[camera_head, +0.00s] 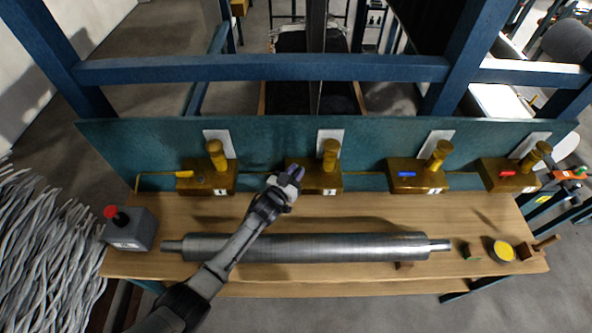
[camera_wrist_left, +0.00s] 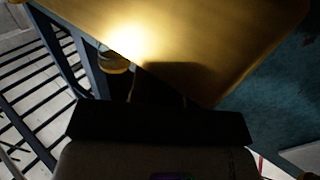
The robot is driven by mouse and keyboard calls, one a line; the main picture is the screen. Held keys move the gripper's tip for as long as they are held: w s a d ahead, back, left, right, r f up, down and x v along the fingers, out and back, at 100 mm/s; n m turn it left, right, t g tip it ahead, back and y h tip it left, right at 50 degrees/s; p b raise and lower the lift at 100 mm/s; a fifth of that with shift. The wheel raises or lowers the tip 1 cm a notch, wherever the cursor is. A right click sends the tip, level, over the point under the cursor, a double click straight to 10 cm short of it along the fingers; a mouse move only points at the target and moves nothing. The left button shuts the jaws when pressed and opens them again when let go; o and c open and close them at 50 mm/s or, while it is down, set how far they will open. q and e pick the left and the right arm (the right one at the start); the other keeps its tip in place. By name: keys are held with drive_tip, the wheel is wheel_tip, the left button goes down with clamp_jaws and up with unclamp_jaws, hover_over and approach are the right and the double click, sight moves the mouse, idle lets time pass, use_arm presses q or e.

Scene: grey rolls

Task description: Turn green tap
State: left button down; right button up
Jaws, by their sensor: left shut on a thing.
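Brass valve blocks stand in a row along the back of the wooden bench. My left gripper (camera_head: 294,174) is at the left side of the second brass block (camera_head: 318,178), where a tap handle sits on the other blocks. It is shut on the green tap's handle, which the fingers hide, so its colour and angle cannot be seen. In the left wrist view a brightly lit brass surface (camera_wrist_left: 190,45) fills the top, close to the dark gripper body (camera_wrist_left: 160,125). My right gripper is in neither view.
The other blocks carry a yellow tap (camera_head: 184,174), a blue tap (camera_head: 407,174) and a red tap (camera_head: 507,173). A steel roller (camera_head: 320,247) lies along the bench below my left arm. A grey box with a red button (camera_head: 130,232) stands left; a yellow-filled tin (camera_head: 502,250) stands right.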

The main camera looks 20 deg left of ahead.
use_arm(q)
drive_tip(key=m+g+h, duration=0.1)
drive_tip(key=m+h, duration=0.1)
drive_tip(key=shift+a+h, duration=0.15)
drive_tip(key=shift+h, duration=0.25)
drive_tip(key=m+g+h, duration=0.1)
drive_tip(key=h, duration=0.1)
drive_tip(key=m+g+h+b, duration=0.1)
drive_tip(key=shift+w+f+m+h+b, duration=0.1)
drive_tip(key=shift+f+m+h+b, duration=0.05)
drive_tip(key=shift+m+h+b, duration=0.2)
drive_tip(key=m+g+h+b, duration=0.5)
drive_tip(key=g+b, duration=0.1)
drive_tip(key=b, duration=0.1)
drive_tip(key=shift+f, duration=0.1)
drive_tip(key=shift+r+m+g+h+b, duration=0.2)
drive_tip(key=shift+m+g+h+b, duration=0.5)
drive_tip(key=shift+g+b, duration=0.4)
drive_tip(key=shift+r, duration=0.1)
drive_tip(key=c, duration=1.1)
unclamp_jaws()
drive_tip(key=shift+c, duration=0.2)
